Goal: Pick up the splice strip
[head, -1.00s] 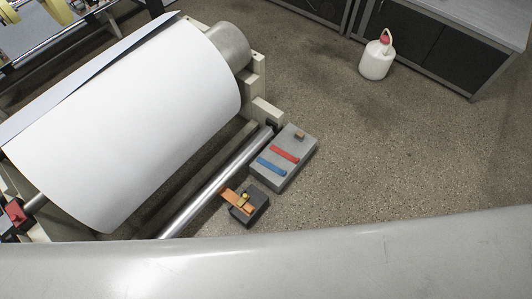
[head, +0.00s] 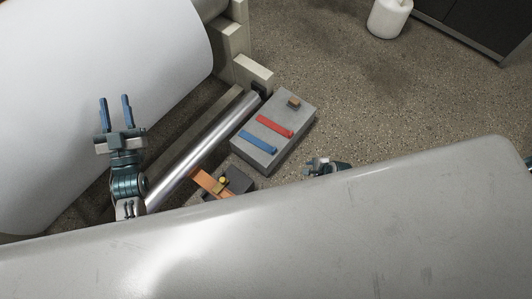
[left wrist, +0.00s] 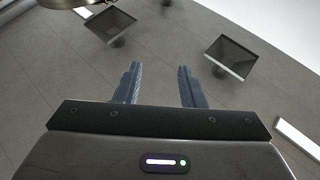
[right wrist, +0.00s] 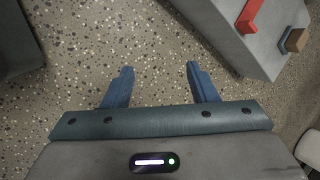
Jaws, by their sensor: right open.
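A red strip (head: 275,126) and a blue strip (head: 259,142) lie on a grey block (head: 292,117); I cannot tell which is the splice strip. An orange strip (head: 203,181) lies by a small dark block (head: 240,183). My left gripper (head: 115,102) is open and empty in front of the white roll, fingers up. My right gripper (head: 310,164) is right of the grey block, its arm mostly hidden by the pale surface in front. In the right wrist view it is open and empty (right wrist: 160,82), with the red strip (right wrist: 248,15) at upper right.
The large white paper roll (head: 90,90) fills the left. A shiny metal bar (head: 205,148) runs between it and the blocks. A small brown block (head: 294,102) sits on the grey block. A white jug (head: 388,18) stands on the floor. A pale curved surface (head: 300,235) covers the foreground.

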